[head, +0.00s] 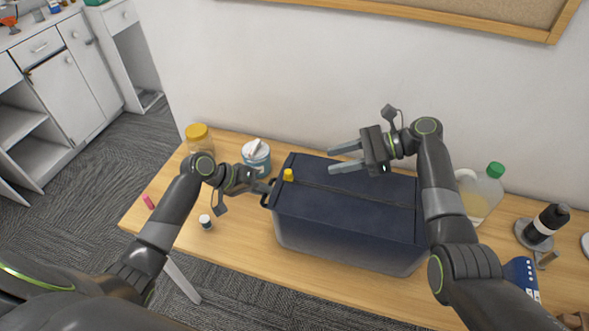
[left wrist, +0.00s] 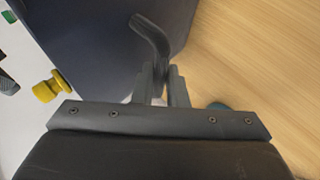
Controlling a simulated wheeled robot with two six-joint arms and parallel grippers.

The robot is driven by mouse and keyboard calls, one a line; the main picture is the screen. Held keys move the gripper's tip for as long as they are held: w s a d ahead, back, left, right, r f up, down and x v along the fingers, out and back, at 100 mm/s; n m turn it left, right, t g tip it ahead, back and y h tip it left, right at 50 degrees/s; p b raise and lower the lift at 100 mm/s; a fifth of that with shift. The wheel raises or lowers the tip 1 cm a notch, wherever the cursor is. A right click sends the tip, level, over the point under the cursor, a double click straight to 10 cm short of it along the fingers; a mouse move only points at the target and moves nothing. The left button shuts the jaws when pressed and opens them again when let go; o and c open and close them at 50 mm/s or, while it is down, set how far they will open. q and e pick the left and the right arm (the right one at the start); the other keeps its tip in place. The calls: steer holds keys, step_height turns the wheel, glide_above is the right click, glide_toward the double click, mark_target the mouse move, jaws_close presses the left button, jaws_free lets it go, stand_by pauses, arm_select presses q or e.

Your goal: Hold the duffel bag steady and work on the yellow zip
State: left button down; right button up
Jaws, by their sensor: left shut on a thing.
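The dark blue duffel bag (head: 345,222) stands on the wooden table, and its side also fills the upper left of the left wrist view (left wrist: 90,45). The yellow zip (head: 288,175) pull sits at the left end of the bag's top seam; a yellow knob that looks like it shows in the left wrist view (left wrist: 46,88). My left gripper (head: 263,188) is shut on the dark end handle (left wrist: 150,38) at the bag's left end. My right gripper (head: 346,158) is open and empty above the bag's top, its fingers pointing left, apart from the zip pull.
A yellow-lidded jar (head: 197,134) and a blue-and-white tub (head: 257,158) stand behind my left arm. A small bottle (head: 206,222) and a pink item (head: 148,201) lie left. A green-capped jug (head: 482,192) and a dark bottle (head: 547,224) stand right. The wall is close behind.

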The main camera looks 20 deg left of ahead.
mark_target(291, 172)
steer(key=x, duration=1.1)
steer(key=shift+a+f, duration=0.1)
steer(key=shift+a, duration=0.05)
jaws_close()
